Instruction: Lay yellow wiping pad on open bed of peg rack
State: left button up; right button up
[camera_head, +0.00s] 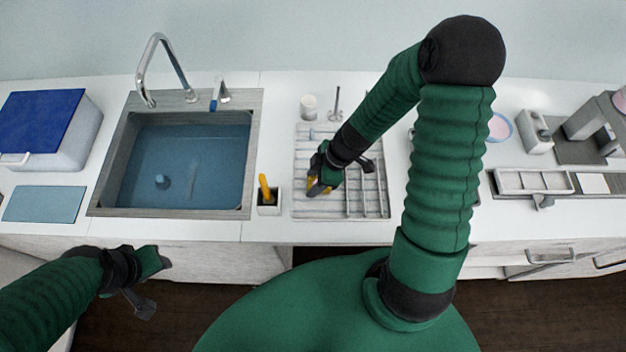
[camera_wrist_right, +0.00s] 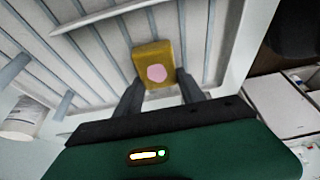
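The yellow wiping pad (camera_wrist_right: 153,55), a small block with a pink spot on its face, shows in the right wrist view against the pale slats of the peg rack (camera_wrist_right: 95,45). My right gripper (camera_wrist_right: 159,78) has its two dark fingers close against both sides of the pad's near end, shut on it. In the head view the gripper (camera_head: 320,186) is over the left front part of the rack (camera_head: 372,205), and a bit of yellow shows under it. I cannot tell whether the pad touches the rack. My left gripper (camera_head: 155,262) hangs before the counter; its fingers are unclear.
A small holder (camera_head: 269,208) with an orange-yellow handle stands just left of the rack. The sink (camera_head: 190,165) lies farther left, with a blue-lidded box (camera_head: 40,120) beyond. A white cup (camera_head: 308,105) stands behind the rack. A small tray (camera_head: 533,181) is at the right.

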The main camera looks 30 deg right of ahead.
jog(key=o, duration=0.4)
jog(key=shift+w+d+f, duration=0.1)
jog(key=shift+d, duration=0.15)
jog(key=shift+a+r+p, duration=0.1)
jog(key=shift+r+p, duration=0.5)
jog(key=v, duration=1.1)
jog(key=s+a+m+h, duration=0.1)
jog(key=a+m, duration=0.1)
jog(key=m, duration=0.2)
jog(key=s+a+r+m+h, duration=0.1)
jog(key=a+m, duration=0.1)
jog(key=m, duration=0.2)
jog(key=s+a+m+h, duration=0.1)
jog(key=a+m, duration=0.1)
jog(key=m, duration=0.1)
jog(key=shift+a+r+m+h, duration=0.15)
jog(key=shift+a+m+h, duration=0.25)
jog(key=shift+w+d, duration=0.1)
